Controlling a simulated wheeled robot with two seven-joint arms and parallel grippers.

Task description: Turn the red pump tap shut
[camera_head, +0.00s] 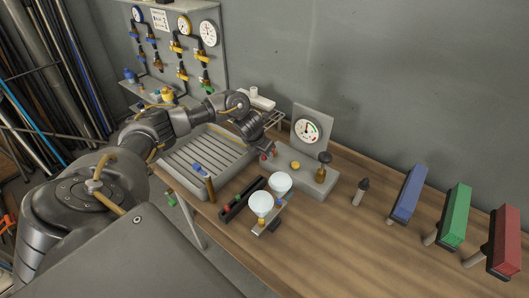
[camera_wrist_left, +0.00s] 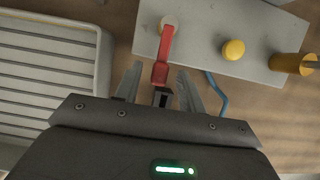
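The red pump tap (camera_wrist_left: 163,55) is a red lever on the grey pump block (camera_wrist_left: 215,55). In the left wrist view its handle points down toward my left gripper (camera_wrist_left: 160,88). The two fingers are apart, one on each side of the lever's free end, with visible gaps. In the head view my left gripper (camera_head: 268,146) is over the left end of the pump block (camera_head: 318,186) and partly hides the tap (camera_head: 264,156). My right gripper is not in view.
A gauge (camera_head: 307,130) stands behind the block. A yellow knob (camera_head: 295,165) and a brass valve (camera_head: 321,172) are on it. A ribbed tray (camera_head: 182,165) lies left. Blue, green and red blocks stand at right.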

